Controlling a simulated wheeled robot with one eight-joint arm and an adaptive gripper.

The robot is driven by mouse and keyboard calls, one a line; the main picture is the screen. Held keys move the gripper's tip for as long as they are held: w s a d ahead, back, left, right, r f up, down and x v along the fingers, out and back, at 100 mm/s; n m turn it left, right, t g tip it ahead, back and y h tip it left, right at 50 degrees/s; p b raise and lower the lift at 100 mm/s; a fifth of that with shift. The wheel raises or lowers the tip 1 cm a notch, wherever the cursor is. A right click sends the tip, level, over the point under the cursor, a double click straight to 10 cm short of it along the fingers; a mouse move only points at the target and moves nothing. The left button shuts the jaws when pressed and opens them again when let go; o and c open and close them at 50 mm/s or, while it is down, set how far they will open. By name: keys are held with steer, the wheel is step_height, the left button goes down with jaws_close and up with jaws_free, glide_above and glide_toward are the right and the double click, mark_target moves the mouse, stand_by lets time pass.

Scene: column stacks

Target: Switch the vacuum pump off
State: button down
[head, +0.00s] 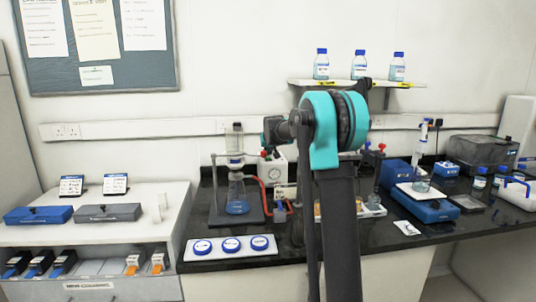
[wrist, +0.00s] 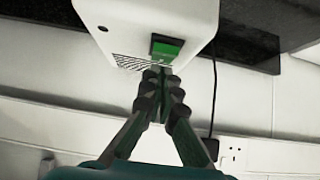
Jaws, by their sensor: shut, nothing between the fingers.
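The vacuum pump (head: 274,171) is a white box with a round gauge, standing on the dark bench behind the glassware, partly hidden by my arm. In the wrist view the pump (wrist: 130,22) appears upside down, with vent slots and a green rocker switch (wrist: 167,48) in a dark frame. My gripper (wrist: 161,76) is shut and empty, its fingertips together at the lower edge of the switch. I cannot tell whether they touch it. In the head view the fingertips are not clear to make out.
A filter flask (head: 237,195) on a stand is left of the pump, with a red hose. A white tray with blue-lidded dishes (head: 231,245) lies in front. A blue balance (head: 422,205) stands to the right. A shelf of bottles (head: 359,65) hangs above. A power cord (wrist: 214,95) runs beside the pump.

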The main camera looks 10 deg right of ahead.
mark_target(268, 157)
steer(key=shift+w+r, duration=0.1)
steer(key=shift+r, duration=0.05)
steer(key=shift+r, duration=0.4)
step_height(268, 157, up, 4)
steer(key=shift+r, duration=0.1)
steer(key=w+r+v, duration=0.1)
steer(key=v, duration=0.7)
steer(key=shift+s+r, duration=0.25)
